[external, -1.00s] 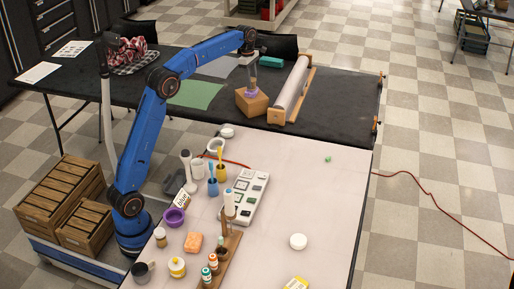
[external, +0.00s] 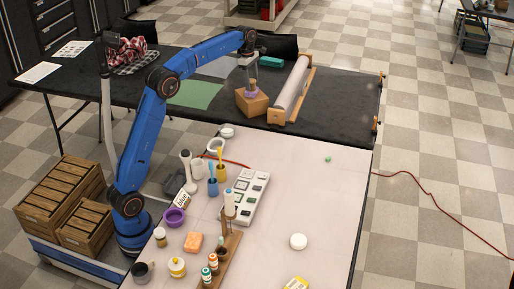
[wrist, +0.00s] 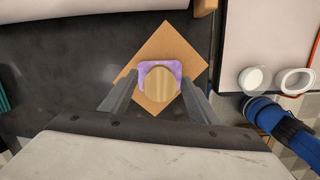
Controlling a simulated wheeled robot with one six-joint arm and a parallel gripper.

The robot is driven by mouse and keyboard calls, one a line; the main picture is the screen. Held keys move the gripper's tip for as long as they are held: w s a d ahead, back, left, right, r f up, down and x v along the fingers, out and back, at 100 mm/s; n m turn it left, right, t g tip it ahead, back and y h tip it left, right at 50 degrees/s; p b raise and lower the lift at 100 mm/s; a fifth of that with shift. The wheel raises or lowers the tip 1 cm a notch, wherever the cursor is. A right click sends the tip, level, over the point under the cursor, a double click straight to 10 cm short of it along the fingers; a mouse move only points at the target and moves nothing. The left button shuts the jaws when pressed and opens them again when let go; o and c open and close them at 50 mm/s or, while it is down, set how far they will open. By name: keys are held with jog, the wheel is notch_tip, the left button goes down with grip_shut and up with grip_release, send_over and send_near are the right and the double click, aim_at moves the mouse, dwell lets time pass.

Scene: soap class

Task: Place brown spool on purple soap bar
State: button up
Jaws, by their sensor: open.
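The brown spool (wrist: 160,84) stands on the purple soap bar (wrist: 145,68) in the wrist view, seen from above. The soap bar lies on top of a tan wooden block (wrist: 183,50). In the external view the spool (external: 253,84) stands upright on the purple bar (external: 250,94), on the block (external: 256,105) at the far table's front edge. My gripper (wrist: 162,92) is open, one finger on each side of the spool. I cannot tell whether the fingers touch it. In the external view my gripper (external: 252,64) is above the spool.
A large pale roll on a wooden stand (external: 293,88) is close to the right of the block. A green sheet (external: 196,95) lies to the left and a teal box (external: 269,62) is behind.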

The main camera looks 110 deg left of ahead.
notch_tip(320, 180, up, 12)
jog(key=s, duration=0.1)
jog(key=shift+s+f, duration=0.2)
jog(key=shift+a, duration=0.1)
dwell(0.5)
